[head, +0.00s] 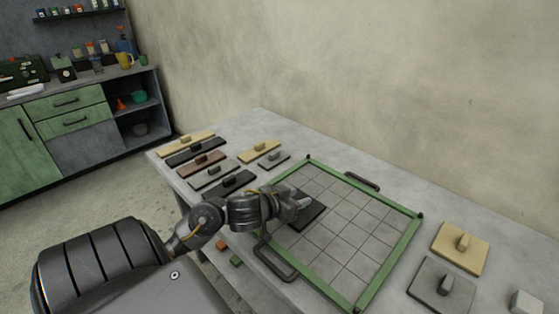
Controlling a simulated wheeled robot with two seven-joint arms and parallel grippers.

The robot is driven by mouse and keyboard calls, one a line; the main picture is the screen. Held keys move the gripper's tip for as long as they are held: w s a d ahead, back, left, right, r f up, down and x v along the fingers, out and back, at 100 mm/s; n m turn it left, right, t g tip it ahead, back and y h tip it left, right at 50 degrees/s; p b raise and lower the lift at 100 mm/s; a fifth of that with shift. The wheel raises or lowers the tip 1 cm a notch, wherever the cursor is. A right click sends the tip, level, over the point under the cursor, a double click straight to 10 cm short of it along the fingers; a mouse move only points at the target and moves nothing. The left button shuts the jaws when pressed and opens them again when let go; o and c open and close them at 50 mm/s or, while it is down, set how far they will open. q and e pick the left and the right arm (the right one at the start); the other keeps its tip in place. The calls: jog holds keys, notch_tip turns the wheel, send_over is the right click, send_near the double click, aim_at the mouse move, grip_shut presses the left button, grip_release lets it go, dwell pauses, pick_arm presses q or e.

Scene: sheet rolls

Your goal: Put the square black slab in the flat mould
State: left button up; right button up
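The square black slab (309,217) lies at the left part of the flat mould (398,254), which has a green frame around a grey gridded floor. The slab looks level and low over the grid; I cannot tell whether it touches the floor. My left gripper (301,201) is right over the slab, with its fingers at the slab's middle. The slab's knob is hidden behind the fingers, so I cannot see whether they are closed on it. My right gripper is not in view.
Several knobbed slabs, among them a brown one (201,165) and a long black one (190,151), lie left of the mould. A tan slab (461,249), a grey slab (441,289) and a pale block (526,303) lie right. Dark handles (362,181) stick out from the frame.

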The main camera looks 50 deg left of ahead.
pick_arm(q)
jog(key=p+v, duration=0.5)
jog(key=v, duration=0.5)
jog(key=shift+w+r, duration=0.15)
jog(key=shift+r, duration=0.1)
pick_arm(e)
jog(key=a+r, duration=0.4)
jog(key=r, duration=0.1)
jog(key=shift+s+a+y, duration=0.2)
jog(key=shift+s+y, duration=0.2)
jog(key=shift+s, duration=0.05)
pick_arm(q)
jog(key=shift+a, duration=0.1)
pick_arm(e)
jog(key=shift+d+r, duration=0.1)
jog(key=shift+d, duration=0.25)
